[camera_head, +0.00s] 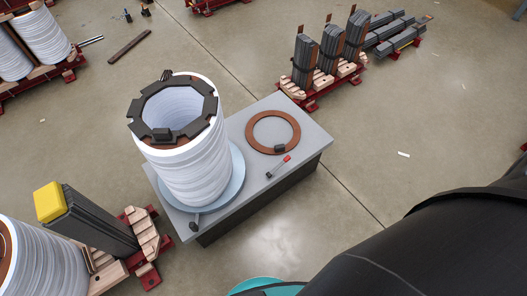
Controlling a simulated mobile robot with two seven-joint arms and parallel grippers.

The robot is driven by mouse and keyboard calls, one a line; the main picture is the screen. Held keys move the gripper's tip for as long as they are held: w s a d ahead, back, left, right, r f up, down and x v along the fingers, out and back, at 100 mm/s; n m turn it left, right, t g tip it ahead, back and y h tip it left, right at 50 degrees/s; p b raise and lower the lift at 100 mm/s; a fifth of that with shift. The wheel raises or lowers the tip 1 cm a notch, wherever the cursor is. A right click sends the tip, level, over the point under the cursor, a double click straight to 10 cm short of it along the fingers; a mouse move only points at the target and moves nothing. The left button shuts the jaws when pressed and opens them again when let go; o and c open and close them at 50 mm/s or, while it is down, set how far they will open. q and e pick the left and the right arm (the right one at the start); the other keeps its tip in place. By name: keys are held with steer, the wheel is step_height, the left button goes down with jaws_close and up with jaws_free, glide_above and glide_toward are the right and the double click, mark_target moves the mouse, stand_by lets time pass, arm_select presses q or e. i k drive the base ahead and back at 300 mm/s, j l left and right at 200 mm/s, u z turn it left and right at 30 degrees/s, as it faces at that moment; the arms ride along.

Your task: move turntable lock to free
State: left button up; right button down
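A light blue round turntable (236,180) sits on a grey table (222,220). A tall white wound coil (190,178) stands upright on it, topped by a dark notched ring (204,92). A small lever with a red tip (279,166) lies on the table top to the right of the turntable. A small dark knob-like part (194,226) shows at the turntable's front edge. I cannot tell which of these two is the lock, or its setting. Neither gripper is in view; a large black part of my own arm fills the lower right.
A flat brown ring (254,131) with a dark block lies on the table's back right. Red-framed pallets with dark core stacks (305,60) stand at the back right. A yellow-topped dark stack (100,222) and another coil are at left front. Floor right of the table is clear.

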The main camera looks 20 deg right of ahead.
mark_target(280, 165)
steer(key=i+l+u, duration=0.1)
steer(key=l+u, duration=1.35)
steer(key=l, duration=0.2)
